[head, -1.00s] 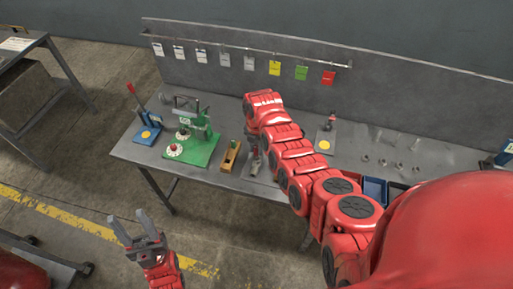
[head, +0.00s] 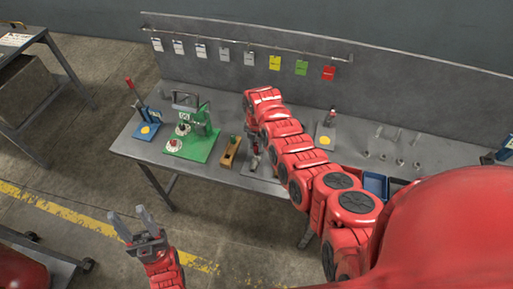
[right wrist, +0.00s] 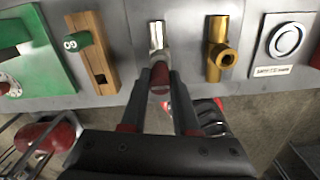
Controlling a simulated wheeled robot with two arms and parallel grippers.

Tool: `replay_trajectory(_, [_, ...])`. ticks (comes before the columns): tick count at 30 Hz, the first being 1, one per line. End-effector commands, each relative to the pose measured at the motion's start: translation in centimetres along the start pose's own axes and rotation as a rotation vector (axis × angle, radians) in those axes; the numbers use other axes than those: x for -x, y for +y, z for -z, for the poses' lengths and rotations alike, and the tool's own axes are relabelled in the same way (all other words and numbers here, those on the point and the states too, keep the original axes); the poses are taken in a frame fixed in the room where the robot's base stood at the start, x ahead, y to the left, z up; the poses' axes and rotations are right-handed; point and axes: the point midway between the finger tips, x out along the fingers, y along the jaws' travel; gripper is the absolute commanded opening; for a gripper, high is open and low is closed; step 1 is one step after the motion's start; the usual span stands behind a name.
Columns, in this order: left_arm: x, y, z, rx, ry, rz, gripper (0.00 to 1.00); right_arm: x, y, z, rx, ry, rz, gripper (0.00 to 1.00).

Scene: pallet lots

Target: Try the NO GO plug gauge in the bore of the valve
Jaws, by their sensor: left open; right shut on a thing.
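My right gripper (right wrist: 161,88) is shut on a red-handled gauge (right wrist: 160,75), whose bright metal end points away from me over the bench. The brass valve (right wrist: 217,50) lies to its right in the right wrist view, apart from the gauge, with a dark round bore facing the camera. A wooden holder (right wrist: 96,55) is to the left, carrying a green gauge (right wrist: 75,42), and has an empty dark slot. In the head view the holder (head: 231,152) shows left of my right arm, which hides the valve. My left gripper (head: 132,216) is open and empty, in front of the bench.
A green press fixture (head: 195,135) and a blue lever stand (head: 147,125) are on the bench's left part. A plate with a round silver button (right wrist: 285,42) is right of the valve. Blue bins (head: 376,186) stand further right. Coloured cards hang from the rear rail.

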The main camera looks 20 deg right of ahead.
Motion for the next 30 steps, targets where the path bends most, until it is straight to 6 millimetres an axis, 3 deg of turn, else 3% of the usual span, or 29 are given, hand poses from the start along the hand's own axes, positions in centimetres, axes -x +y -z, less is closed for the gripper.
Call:
replay_trajectory(24, [-3.9, -0.2, 0.7, 0.000, 0.000, 0.000, 0.50, 4.7, -0.1, 0.0, 0.000, 0.000, 0.001, 0.00])
replay_trajectory(30, [-4.0, -0.2, 0.7, 0.000, 0.000, 0.000, 0.50, 4.9, 0.0, 0.0, 0.000, 0.000, 0.001, 0.00])
